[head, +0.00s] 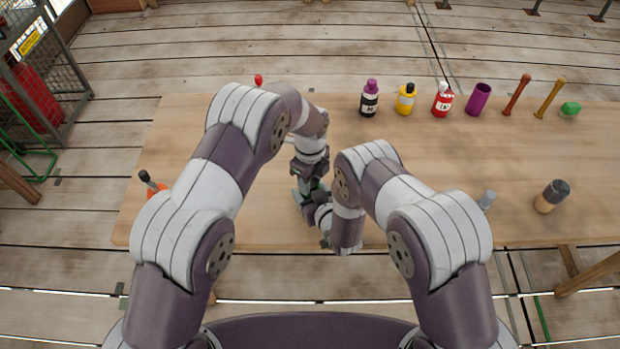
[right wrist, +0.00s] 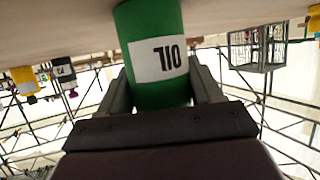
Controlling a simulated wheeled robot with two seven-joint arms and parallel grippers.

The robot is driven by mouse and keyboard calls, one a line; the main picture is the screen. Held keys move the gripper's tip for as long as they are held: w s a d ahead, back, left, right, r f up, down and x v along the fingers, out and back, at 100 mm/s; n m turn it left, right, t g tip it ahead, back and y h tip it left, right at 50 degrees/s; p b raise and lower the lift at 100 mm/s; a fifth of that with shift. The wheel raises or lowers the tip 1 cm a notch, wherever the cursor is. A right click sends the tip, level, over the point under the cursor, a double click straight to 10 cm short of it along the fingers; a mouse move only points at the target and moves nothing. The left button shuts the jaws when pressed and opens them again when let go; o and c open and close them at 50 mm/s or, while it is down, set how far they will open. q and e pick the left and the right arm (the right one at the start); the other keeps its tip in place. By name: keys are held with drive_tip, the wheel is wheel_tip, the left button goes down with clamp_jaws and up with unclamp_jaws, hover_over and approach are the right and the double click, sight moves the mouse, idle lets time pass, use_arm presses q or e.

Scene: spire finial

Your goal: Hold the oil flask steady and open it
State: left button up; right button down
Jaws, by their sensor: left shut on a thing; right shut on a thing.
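The oil flask (right wrist: 158,50) is a green cylinder with a white OIL label, upside down in the right wrist view, its base towards the table. My right gripper (right wrist: 160,95) is shut on it, one finger on each side. In the head view, my right gripper (head: 316,206) reaches in low from the right. My left gripper (head: 309,183) points down from above at the same spot, shut on the top of the flask. The cap is hidden by my grippers, and most of the flask is covered in the head view.
A tan-and-dark cylinder (head: 551,197) and small grey piece (head: 487,200) are right. An orange, black-topped item (head: 154,187) is left.

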use_arm(q)
drive_tip(key=shift+n, duration=0.8)
drive_tip(key=o, duration=1.2)
drive_tip(key=shift+c, duration=0.2)
drive_tip(key=shift+r, duration=0.1)
drive_tip(key=shift+r, duration=0.4)
wheel_tip(320, 180, up, 6)
drive_tip(key=m, duration=0.2)
drive_tip(key=shift+r+m, duration=0.25)
drive_tip(key=shift+m, duration=0.05)
drive_tip(key=shift+c, duration=0.4)
drive_tip(key=shift+r+m, duration=0.1)
drive_tip(key=shift+m, duration=0.3)
wheel_tip(320, 180, down, 8)
drive_tip(key=shift+r, duration=0.15)
